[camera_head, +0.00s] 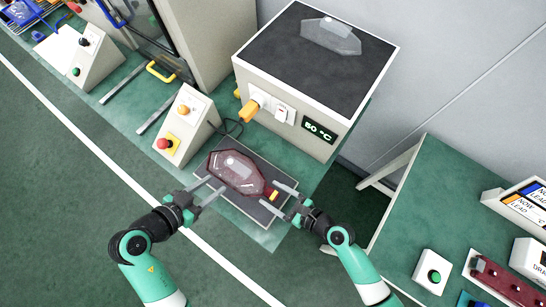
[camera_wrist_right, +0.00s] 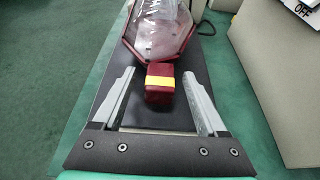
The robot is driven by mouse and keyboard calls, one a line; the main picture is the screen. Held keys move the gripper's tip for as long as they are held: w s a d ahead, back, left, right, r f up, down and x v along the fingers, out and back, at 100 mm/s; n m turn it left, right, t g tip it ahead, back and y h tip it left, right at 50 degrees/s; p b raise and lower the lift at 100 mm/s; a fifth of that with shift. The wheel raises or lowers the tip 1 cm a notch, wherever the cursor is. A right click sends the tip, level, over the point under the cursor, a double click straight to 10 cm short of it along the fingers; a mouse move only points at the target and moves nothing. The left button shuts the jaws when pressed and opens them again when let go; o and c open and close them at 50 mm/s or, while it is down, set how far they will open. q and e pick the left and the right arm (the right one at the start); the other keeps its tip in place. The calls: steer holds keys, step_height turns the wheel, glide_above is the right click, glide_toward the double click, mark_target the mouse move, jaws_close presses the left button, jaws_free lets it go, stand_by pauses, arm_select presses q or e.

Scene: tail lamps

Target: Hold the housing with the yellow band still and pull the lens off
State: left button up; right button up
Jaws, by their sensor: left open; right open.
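The dark red housing with the yellow band (camera_head: 274,196) lies on a dark mat (camera_head: 221,198) on the green bench. Its clear lens (camera_head: 236,172) sits on its wide end. In the right wrist view the yellow band (camera_wrist_right: 159,83) wraps a narrow red block, with the lens (camera_wrist_right: 158,30) beyond it. My left gripper (camera_head: 211,188) is open at the left side of the housing, and I cannot tell whether it touches. My right gripper (camera_head: 285,194) is open, its fingers on either side of the narrow banded end and apart from it in the wrist view.
A control box with a red button (camera_head: 165,144) stands left of the mat. A green table (camera_head: 430,190) is at the right.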

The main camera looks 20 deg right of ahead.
steer(key=shift+w+a+f, duration=0.1)
steer(key=shift+w+a, duration=0.05)
steer(key=shift+w, duration=0.05)
jaws_close()
steer(key=c, duration=0.7)
jaws_free()
jaws_close()
arm_select(q)
steer(key=o, duration=0.8)
